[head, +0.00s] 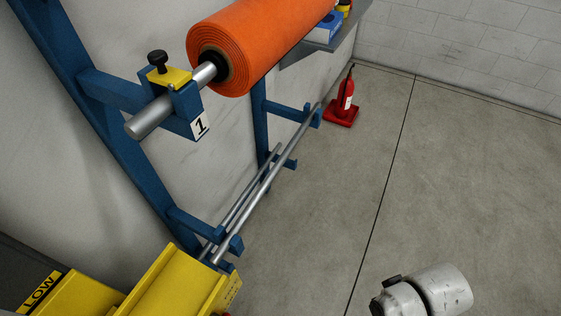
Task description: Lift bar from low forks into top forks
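A long silver bar (263,185) lies across the blue low forks, on the near fork (205,229) and the far fork (296,113). Thinner grey bars (240,204) run beside and beneath it, near lower blue hooks (286,163). The near top fork (186,107), labelled 1, carries a thick silver bar (150,116) through an orange roll (255,40). A yellow clamp (168,77) with a black knob sits over that bar. The far top fork is hidden. My gripper is not in view; a white-grey part of my arm shows at the bottom right.
Yellow bins (176,284) stand at the bottom left, close to the near end of the low bars. A shelf (316,47) with boxes is behind the roll. The floor (440,160) to the right is clear.

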